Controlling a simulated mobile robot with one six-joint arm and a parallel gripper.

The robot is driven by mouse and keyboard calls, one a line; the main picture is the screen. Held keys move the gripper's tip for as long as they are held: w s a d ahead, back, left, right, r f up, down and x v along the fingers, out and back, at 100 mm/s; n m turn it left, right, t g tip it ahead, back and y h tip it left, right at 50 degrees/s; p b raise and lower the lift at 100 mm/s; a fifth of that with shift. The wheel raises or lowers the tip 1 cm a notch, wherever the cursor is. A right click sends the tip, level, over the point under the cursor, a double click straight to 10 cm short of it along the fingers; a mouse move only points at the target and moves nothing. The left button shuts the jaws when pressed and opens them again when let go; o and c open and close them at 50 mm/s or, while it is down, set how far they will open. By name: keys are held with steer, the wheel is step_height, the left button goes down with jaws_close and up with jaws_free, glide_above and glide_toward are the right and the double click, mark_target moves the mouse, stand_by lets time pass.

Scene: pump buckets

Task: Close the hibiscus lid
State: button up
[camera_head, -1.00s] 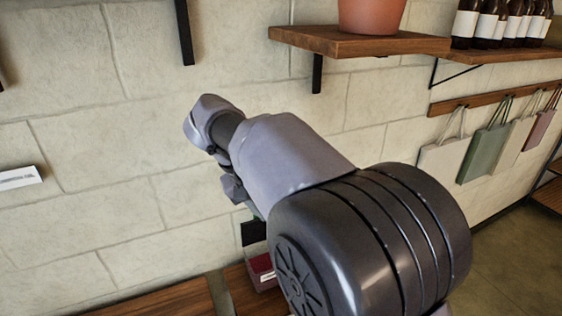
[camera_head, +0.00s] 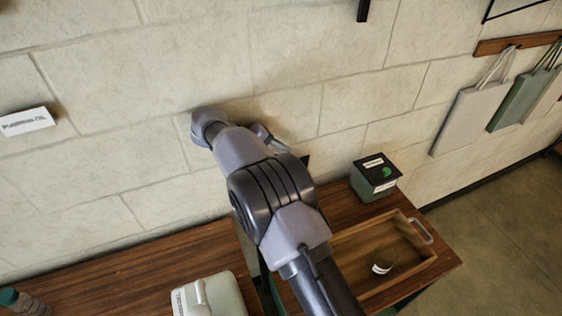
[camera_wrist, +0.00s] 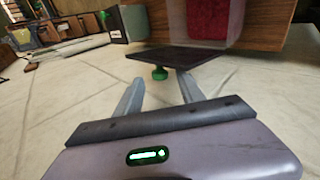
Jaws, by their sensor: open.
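In the wrist view my gripper (camera_wrist: 160,86) is open and empty, its two fingers pointing at a dark flat lid (camera_wrist: 180,55) with a green knob (camera_wrist: 160,73). The knob lies just beyond the fingertips, roughly midway between them. The lid stands open, swung out from a clear-walled bucket with deep red contents (camera_wrist: 207,18), which I take to be the hibiscus. In the head view my gripper (camera_head: 268,136) is by the wall, and my arm hides most of the bucket and lid.
A dark green bucket with a closed black lid (camera_head: 376,163) stands to the right on the wooden counter (camera_head: 120,272). A wooden tray (camera_head: 415,270) holds a small round item. A pale container (camera_head: 212,290) and a teal-capped bottle (camera_head: 12,298) stand lower left. The wall is close behind.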

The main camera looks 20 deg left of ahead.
steer(key=shift+x, duration=0.9)
jaws_close()
steer(key=shift+a, duration=0.1)
stand_by(0.7)
